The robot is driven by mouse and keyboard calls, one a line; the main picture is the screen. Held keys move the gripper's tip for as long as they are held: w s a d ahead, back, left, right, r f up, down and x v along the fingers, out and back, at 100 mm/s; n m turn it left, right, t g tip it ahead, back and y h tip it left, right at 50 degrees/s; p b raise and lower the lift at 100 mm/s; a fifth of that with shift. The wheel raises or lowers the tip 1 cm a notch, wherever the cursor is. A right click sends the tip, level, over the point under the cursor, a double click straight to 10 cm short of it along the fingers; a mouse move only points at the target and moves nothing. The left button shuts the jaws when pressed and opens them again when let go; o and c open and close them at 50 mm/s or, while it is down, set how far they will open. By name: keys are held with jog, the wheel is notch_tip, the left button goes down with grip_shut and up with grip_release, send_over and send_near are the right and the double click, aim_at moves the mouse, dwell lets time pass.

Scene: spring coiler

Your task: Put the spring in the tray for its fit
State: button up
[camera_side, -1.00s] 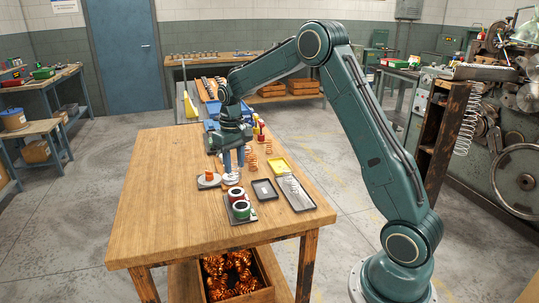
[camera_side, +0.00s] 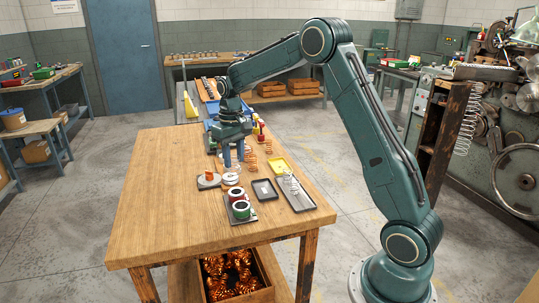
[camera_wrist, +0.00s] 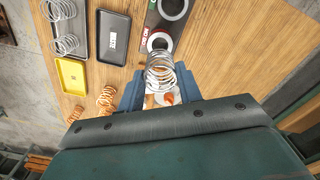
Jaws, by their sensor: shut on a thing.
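My gripper (camera_side: 234,160) is shut on a silver wire spring above the wooden table. In the wrist view the spring (camera_wrist: 160,73) stands out between the two blue fingers (camera_wrist: 160,92). A yellow tray (camera_side: 279,165), a small dark tray (camera_side: 264,195) and a longer grey tray (camera_side: 303,205) lie to the right of the gripper. In the wrist view the yellow tray (camera_wrist: 71,74) and dark tray (camera_wrist: 114,37) look empty. Two silver springs (camera_wrist: 64,45) stand in the grey tray (camera_wrist: 83,48).
A plate with a red ring (camera_side: 237,194) and a green ring (camera_side: 241,210) lies in front of the gripper. Copper springs (camera_wrist: 105,98) stand near the yellow tray. The table's left side is clear.

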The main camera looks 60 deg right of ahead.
jog(key=shift+r, duration=0.35)
jog(key=s+d+f, duration=0.4)
jog(key=s+d, duration=0.3)
dwell(0.4)
jog(key=shift+f, duration=0.1)
jog(key=shift+f, duration=2.6)
jog(key=shift+f, duration=0.85)
dwell(1.2)
